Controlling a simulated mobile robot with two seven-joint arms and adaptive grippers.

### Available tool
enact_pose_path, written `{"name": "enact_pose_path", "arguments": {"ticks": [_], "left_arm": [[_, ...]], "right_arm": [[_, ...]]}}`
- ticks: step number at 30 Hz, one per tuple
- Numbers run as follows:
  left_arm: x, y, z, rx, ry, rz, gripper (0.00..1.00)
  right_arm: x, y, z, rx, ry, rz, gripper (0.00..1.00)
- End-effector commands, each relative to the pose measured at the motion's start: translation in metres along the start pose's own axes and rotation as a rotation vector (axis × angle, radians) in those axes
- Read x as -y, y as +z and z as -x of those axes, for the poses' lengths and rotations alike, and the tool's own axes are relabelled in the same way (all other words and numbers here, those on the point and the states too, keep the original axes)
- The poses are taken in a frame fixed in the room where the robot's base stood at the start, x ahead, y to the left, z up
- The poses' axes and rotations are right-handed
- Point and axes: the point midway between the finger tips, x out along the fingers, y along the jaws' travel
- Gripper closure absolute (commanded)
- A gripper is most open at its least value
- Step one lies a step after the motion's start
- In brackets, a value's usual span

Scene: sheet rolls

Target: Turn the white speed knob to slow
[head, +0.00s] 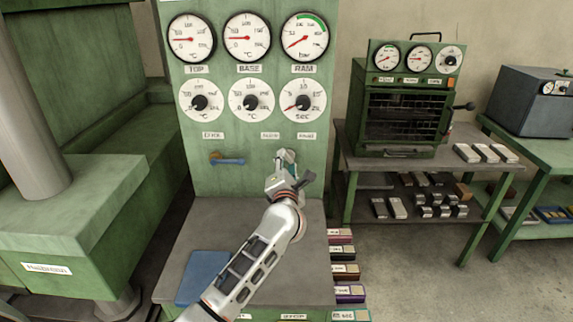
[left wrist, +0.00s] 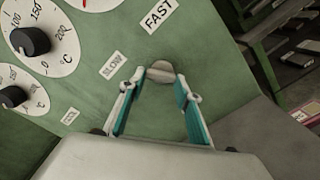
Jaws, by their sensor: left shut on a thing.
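The white speed knob (head: 289,154) is on the green panel, below the small SLOW (head: 270,135) and FAST (head: 306,135) labels. In the left wrist view the pale knob (left wrist: 160,70) sits between my fingertips, near the SLOW (left wrist: 114,66) and FAST (left wrist: 158,14) labels. My left gripper (head: 287,163) reaches up to the panel and is shut on the knob; its two fingers also show in the left wrist view (left wrist: 160,82). The fingers partly hide the knob, and I cannot tell where it points. My right gripper is not in view.
Gauges (head: 247,37) and black dial knobs (head: 252,103) are higher on the panel. A blue-handled lever (head: 228,160) is left of my gripper. A grey shelf with a blue pad (head: 203,277) lies below. A green oven (head: 405,110) stands on a bench at right.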

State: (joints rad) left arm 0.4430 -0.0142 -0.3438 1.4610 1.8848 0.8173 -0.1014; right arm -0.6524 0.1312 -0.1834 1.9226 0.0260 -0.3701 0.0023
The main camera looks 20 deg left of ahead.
Motion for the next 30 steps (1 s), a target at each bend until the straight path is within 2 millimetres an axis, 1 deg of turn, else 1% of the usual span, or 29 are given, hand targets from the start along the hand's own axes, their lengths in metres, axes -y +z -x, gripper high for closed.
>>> {"name": "enact_pose_path", "arguments": {"ticks": [9, 23, 24, 26, 30], "left_arm": [[0.0018, -0.0007, 0.0004, -0.001, -0.002, 0.098, 0.88], [0.0016, -0.0006, 0.0003, -0.001, -0.002, 0.112, 0.88], [0.0016, -0.0006, 0.0003, -0.001, -0.002, 0.112, 0.64], [0.0016, -0.0006, 0.0003, -0.001, -0.002, 0.112, 0.50], [0.0013, -0.0004, 0.0002, -0.001, -0.001, 0.111, 0.50]], "right_arm": [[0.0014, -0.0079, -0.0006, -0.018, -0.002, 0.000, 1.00], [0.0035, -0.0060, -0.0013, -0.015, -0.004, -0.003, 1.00], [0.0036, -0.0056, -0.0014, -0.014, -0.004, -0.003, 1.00], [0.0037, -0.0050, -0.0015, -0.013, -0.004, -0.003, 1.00], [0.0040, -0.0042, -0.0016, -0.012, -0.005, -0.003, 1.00]]}}
